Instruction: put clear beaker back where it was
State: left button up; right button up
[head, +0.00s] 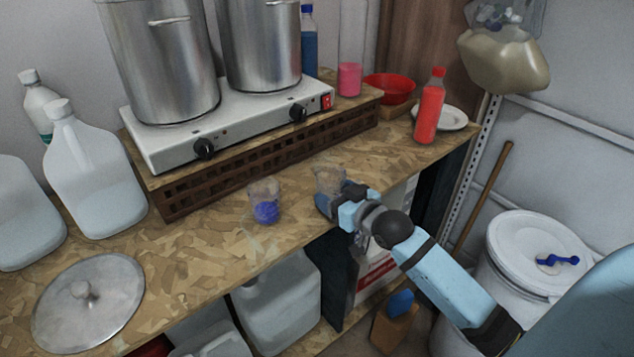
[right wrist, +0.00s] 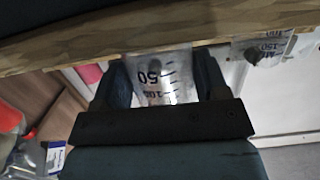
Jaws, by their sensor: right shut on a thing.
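The clear beaker (head: 330,179) is at the front part of the wooden counter, right of a second beaker holding blue stuff (head: 265,203). My right gripper (head: 338,198) is shut on the clear beaker from the front right. In the right wrist view the clear beaker (right wrist: 166,76), with black volume marks, sits between the two fingers (right wrist: 162,84). I cannot tell whether its base touches the counter. The second beaker also shows in the right wrist view (right wrist: 262,50). My left gripper is not in view.
The counter (head: 205,262) has free room in front of the hot plate (head: 228,121), which bears two steel pots. A metal lid (head: 88,300) lies front left. A red bottle (head: 430,108), a plate (head: 453,118) and a red bowl (head: 390,88) stand at the right end.

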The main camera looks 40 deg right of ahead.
jog(key=shift+w+a, duration=0.1)
jog(key=shift+w, duration=1)
jog(key=w, duration=0.4)
jog(key=shift+w+a, duration=0.1)
jog(key=shift+a, duration=0.1)
jog(key=shift+f, duration=0.3)
jog(key=shift+f, duration=0.1)
jog(key=o, duration=1)
jog(key=shift+c, duration=0.2)
